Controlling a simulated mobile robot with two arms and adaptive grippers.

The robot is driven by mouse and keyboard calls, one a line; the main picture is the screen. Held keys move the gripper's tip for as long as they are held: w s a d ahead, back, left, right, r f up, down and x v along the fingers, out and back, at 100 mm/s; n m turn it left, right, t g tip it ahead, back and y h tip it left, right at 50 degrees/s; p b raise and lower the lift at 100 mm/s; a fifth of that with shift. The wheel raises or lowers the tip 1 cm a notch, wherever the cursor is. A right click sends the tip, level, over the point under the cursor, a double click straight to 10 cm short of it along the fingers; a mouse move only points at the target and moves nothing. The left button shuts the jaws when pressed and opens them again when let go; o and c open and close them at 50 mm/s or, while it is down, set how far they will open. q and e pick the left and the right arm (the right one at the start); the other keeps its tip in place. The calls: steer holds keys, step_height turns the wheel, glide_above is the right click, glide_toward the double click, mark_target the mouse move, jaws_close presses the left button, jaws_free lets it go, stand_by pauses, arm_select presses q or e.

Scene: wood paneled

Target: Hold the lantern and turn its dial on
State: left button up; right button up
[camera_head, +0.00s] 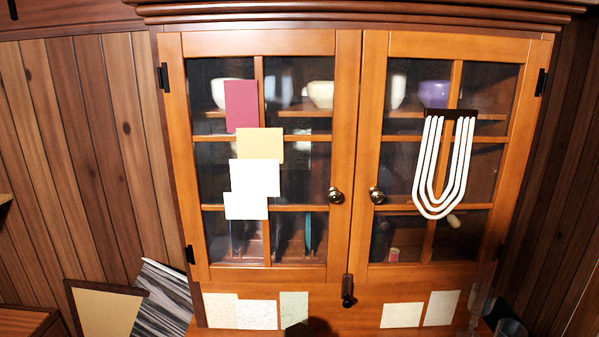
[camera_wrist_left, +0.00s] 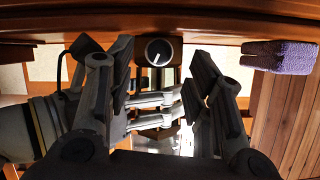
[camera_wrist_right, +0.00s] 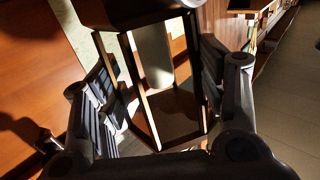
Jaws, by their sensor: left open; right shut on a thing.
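The lantern (camera_wrist_right: 138,14) has a dark solid end, a dark frame and clear panes with a pale cylinder inside. My right gripper (camera_wrist_right: 160,92) is shut on it, with a finger on either side of the frame. In the left wrist view, the lantern's dark block carries a round dial (camera_wrist_left: 158,52) with a white pointer mark. My left gripper (camera_wrist_left: 160,76) is open, its fingers apart on either side of the dial's line. I see no contact with the dial. Right gripper fingers cross below the dial there and hide part of the lantern. Neither gripper shows in the head view.
A wooden cabinet (camera_head: 347,240) with two closed glass doors stands ahead. Paper sheets and a white looped piece (camera_head: 443,165) hang on its front. A purple textured object (camera_wrist_left: 279,57) lies at right in the left wrist view. Open floor (camera_wrist_right: 285,110) shows at right in the right wrist view.

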arm_select(q)
steer(key=shift+x, duration=2.35)
jaws_close()
jaws_free()
steer(key=shift+s, duration=0.1)
steer(key=v, duration=1.2)
